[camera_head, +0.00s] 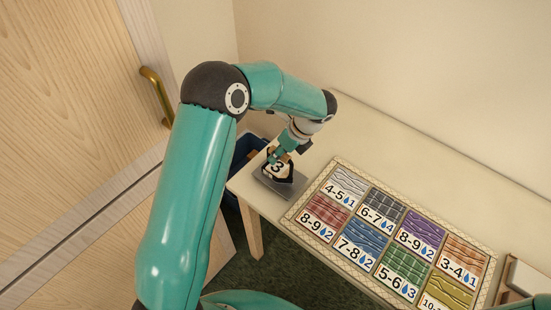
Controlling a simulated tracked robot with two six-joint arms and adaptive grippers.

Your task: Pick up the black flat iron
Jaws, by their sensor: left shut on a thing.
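The black flat iron (290,178) is at the table's left corner. It is small and dark, with a white face bearing a "3". A flat grey plate (287,190) lies under it; I cannot tell whether the two touch. My left gripper (277,158) comes down from above and is shut on the iron at its upper part. The fingers and the arm hide part of the iron. My right gripper is not in view.
A pale table (400,148) runs along the wall. A mat with several numbered colour panels (327,210) covers its front part. A blue bin (245,147) stands beyond the left end. A wooden door with a brass handle (157,95) is at left. A pale box (524,277) is at right.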

